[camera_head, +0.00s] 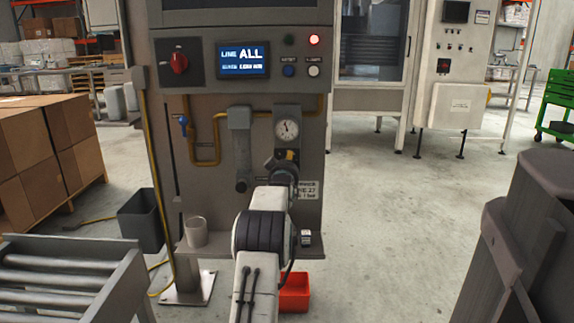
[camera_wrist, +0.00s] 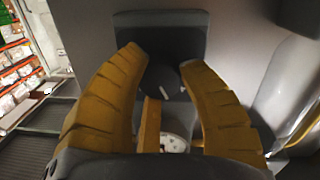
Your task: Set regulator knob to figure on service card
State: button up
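The regulator knob (camera_wrist: 166,78) is dark and round with a short white mark, seen between the two yellow fingers in the wrist view. My gripper (camera_wrist: 162,55) has its fingers apart, one on each side of the knob; I cannot tell whether they touch it. In the head view my gripper (camera_head: 288,157) is at the regulator, just below the round white gauge (camera_head: 287,130), and mostly covers the knob. The gauge face also shows partly in the wrist view (camera_wrist: 174,142). The service card (camera_head: 308,190) is right of my wrist; its left part is hidden and its figure is too small to read surely.
The panel (camera_head: 213,121) carries a lit screen (camera_head: 243,60), a red rotary switch (camera_head: 179,62), lamps and yellow piping. A cup (camera_head: 196,231) stands on the ledge at left. A red bin (camera_head: 294,293) is on the floor below. A roller conveyor (camera_head: 60,278) is at lower left.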

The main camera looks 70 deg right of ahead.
jog(key=o, duration=0.5)
jog(key=shift+w, duration=0.15)
jog(key=shift+a, duration=0.1)
jog(key=shift+v, duration=5.9)
jog(key=shift+f, duration=0.1)
